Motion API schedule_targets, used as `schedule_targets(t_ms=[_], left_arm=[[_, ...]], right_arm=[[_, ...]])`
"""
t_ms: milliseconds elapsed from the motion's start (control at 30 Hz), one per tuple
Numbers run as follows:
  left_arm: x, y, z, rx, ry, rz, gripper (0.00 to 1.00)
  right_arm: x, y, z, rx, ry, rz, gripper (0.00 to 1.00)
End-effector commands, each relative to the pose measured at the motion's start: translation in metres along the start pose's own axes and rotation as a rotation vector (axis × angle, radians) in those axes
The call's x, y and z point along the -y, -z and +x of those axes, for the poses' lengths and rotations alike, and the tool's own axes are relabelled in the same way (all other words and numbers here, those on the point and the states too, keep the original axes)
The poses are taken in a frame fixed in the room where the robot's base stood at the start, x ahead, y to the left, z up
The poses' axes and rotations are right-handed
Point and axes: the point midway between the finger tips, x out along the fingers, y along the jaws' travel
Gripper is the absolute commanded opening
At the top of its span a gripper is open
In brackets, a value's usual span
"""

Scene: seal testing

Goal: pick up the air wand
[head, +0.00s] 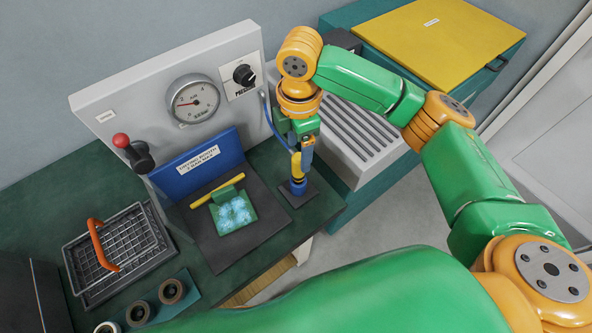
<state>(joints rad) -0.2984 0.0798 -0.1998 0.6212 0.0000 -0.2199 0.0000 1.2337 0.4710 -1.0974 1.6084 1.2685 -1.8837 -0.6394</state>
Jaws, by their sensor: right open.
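The air wand (297,167), yellow with a blue lower part, stands upright in a blue holder on a dark base plate (306,195) at the right end of the dark green bench. A thin blue hose runs to it from the panel behind. My right gripper (304,146) points down at the wand's upper part, with its jaws open. The wand's top is partly hidden by the gripper, and I cannot tell whether the fingers touch it. My left gripper is out of view.
A grey panel with a pressure gauge (192,99) and a black knob (244,75) stands close behind. Left of the wand is a blue booth plate (197,168) with a green piece (233,210) before it. A wire basket (118,252) stands at left. A ribbed grey unit (352,135) is at right.

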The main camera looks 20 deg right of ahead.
Motion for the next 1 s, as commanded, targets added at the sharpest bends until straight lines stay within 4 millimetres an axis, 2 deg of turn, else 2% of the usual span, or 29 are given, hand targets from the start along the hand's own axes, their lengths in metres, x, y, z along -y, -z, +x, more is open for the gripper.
schedule_targets(t_ms=[33,200,367,533,667,900,1000], left_arm=[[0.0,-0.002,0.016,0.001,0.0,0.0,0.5],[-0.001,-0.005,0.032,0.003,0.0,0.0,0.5],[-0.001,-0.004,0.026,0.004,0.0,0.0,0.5],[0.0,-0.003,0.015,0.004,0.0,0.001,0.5],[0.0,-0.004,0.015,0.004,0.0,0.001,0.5],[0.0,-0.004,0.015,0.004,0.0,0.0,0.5],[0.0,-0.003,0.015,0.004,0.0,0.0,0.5]], right_arm=[[0.0,0.0,0.016,0.0,0.0,0.0,0.72],[0.0,0.0,0.032,0.0,0.0,0.0,0.72],[0.0,0.0,0.044,0.0,0.003,0.001,0.72],[-0.001,-0.003,0.074,0.001,0.005,0.002,0.72],[-0.002,-0.003,0.097,0.0,0.002,0.001,0.72],[-0.002,-0.003,0.101,0.0,-0.001,0.0,0.72],[-0.002,-0.003,0.101,0.0,-0.001,0.0,0.46]])
